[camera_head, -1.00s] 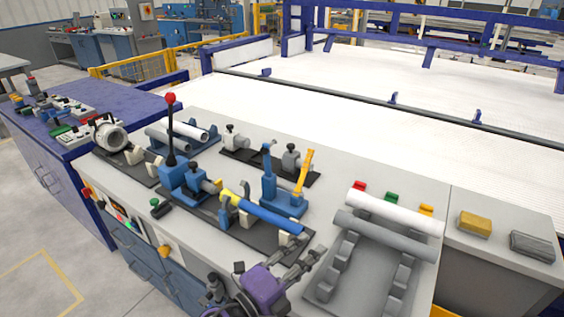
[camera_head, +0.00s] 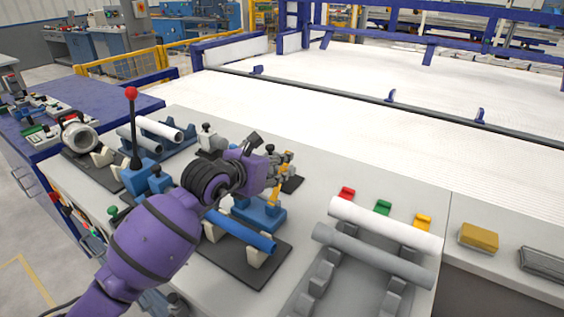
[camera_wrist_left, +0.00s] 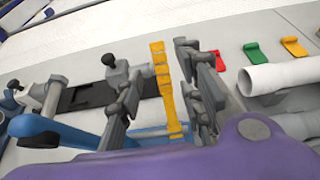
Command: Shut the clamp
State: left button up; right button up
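The clamp has a blue body (camera_head: 262,216) and a yellow handle (camera_head: 277,195) that stands up, partly hidden by my left gripper in the head view. My left gripper (camera_head: 284,163) is at the upper part of this handle. In the left wrist view, the yellow handle (camera_wrist_left: 166,92) stands between the two grey fingers of the gripper (camera_wrist_left: 160,62). The fingers are apart, with gaps beside the handle. A blue pipe (camera_head: 246,234) lies in holders beside the clamp, partly covered by my left arm. My right gripper is not in view.
A red-knobbed lever (camera_head: 133,120) stands left of my arm. Two pipes, white (camera_head: 385,222) and grey (camera_head: 372,257), lie on the right rack. Red, green and yellow blocks (camera_head: 383,208) sit behind them. A black-knobbed fixture (camera_wrist_left: 120,75) is close to the left finger.

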pick_arm(q)
jog(key=x, duration=0.5)
jog(key=shift+w+d+f, duration=0.1)
jog(key=shift+w+d, duration=0.05)
grip_shut()
